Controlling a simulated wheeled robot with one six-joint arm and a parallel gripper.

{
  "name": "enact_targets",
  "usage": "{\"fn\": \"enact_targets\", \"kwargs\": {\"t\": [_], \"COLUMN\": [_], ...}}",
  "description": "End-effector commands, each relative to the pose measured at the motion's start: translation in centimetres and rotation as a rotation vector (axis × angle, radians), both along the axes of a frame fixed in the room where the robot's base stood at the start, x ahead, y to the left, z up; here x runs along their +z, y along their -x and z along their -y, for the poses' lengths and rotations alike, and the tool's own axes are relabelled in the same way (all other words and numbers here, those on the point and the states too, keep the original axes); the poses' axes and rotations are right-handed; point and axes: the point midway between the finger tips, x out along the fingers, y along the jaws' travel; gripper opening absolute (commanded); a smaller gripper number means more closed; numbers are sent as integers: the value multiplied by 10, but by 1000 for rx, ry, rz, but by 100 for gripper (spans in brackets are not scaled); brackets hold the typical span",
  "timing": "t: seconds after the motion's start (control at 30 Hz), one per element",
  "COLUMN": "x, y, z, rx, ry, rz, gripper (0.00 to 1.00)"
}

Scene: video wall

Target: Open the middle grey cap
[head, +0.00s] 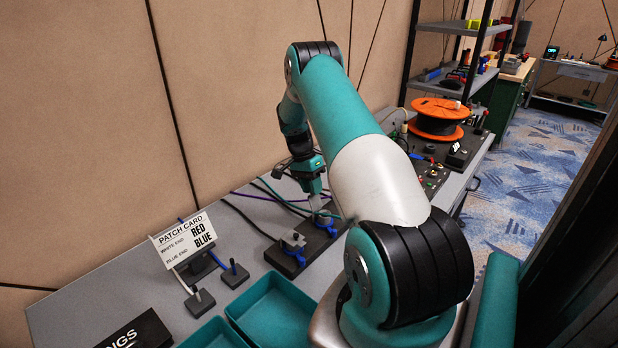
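A dark base strip (286,262) lies on the bench, with grey caps and blue parts on it. One grey cap (293,238) stands at its near left end, clear of my gripper. Another grey cap (321,212) is farther along the strip, directly under my gripper (317,197). My gripper points down, at or just above this cap; I cannot tell if they touch. The finger gap is too small to make out. My arm may hide more of the strip, so I cannot tell for sure which cap is the middle one.
A patch card (186,240) stands at the left, with small black posts (234,274) near it. Teal trays (275,308) lie in front. Purple, green and black cables (250,220) run behind the strip. An orange spool (438,117) stands at the back right.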

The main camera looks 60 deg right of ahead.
Motion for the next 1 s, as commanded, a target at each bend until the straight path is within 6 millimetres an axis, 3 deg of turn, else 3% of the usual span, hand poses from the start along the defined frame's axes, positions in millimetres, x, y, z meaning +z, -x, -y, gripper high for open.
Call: {"fn": "enact_targets", "kwargs": {"t": [0.17, 0.27, 0.7, 1.0], "x": [19, 40, 148, 164], "y": [-8, -16, -49, -55], "z": [1, 2, 5, 6], "rx": [1, 1, 0, 0], "ry": [3, 4, 1, 1], "rz": [5, 6, 3, 1], "gripper": [29, 29, 29, 29]}}
